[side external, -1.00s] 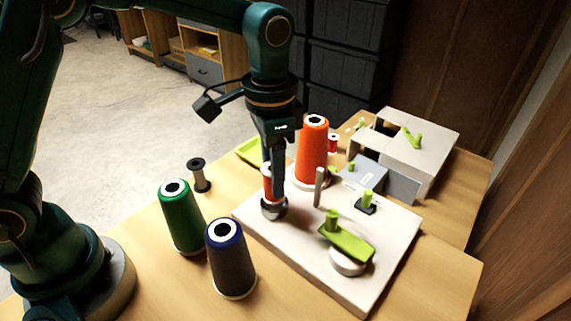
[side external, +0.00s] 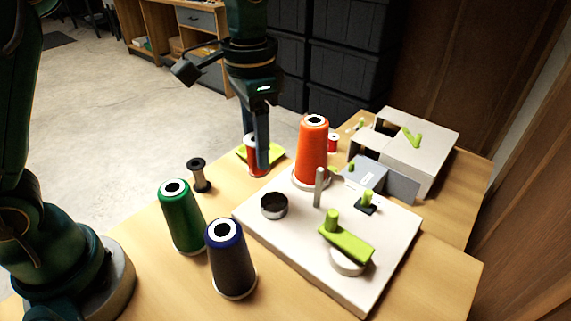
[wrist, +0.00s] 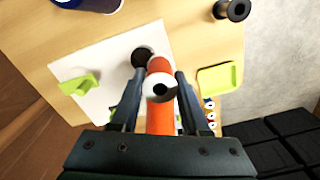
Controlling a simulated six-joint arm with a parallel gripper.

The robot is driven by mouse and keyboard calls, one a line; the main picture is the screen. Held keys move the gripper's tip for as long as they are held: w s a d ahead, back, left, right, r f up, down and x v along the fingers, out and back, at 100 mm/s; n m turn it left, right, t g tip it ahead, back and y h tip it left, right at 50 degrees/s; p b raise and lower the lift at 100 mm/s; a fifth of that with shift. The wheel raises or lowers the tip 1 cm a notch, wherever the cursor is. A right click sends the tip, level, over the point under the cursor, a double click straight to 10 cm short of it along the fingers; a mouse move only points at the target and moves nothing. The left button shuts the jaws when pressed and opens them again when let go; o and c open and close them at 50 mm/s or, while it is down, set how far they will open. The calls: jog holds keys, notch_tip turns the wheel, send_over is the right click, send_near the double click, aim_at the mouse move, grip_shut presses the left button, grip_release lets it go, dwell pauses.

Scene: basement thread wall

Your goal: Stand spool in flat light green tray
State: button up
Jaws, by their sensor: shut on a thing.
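My gripper (side external: 258,160) is shut on a red spool (side external: 251,157) with white ends. It holds the spool about upright, over or just in front of the flat light green tray (side external: 276,156) in the side view. I cannot tell whether the spool touches the tray. In the wrist view, the tray (wrist: 217,78) looks empty and lies to the right of my gripper (wrist: 158,82). A white rim with a dark hole shows between the fingers. The fingers hide part of the spool in the side view.
A tall orange cone (side external: 312,155) stands close right of my gripper. A white board (side external: 300,240) carries an empty dark cup (side external: 274,205), a grey post (side external: 319,187) and a green lever (side external: 345,241). Green (side external: 181,218) and dark (side external: 230,260) cones and a black bobbin (side external: 199,175) stand left.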

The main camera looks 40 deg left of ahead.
jog(key=s+a+r+n, duration=0.2)
jog(key=a+r+n, duration=0.2)
jog(key=a, duration=0.5)
jog(key=shift+n, duration=0.3)
jog(key=w+f, duration=0.3)
jog(key=w, duration=0.1)
jog(key=w+a+f, duration=0.1)
jog(key=w+f, duration=0.2)
jog(key=w, duration=0.1)
jog(key=w+a+f, duration=0.1)
jog(key=w+f, duration=0.2)
jog(key=w, duration=0.2)
jog(key=shift+a+f, duration=0.1)
jog(key=shift+f, duration=0.75)
jog(key=shift+f, duration=0.15)
jog(key=shift+f, duration=1.4)
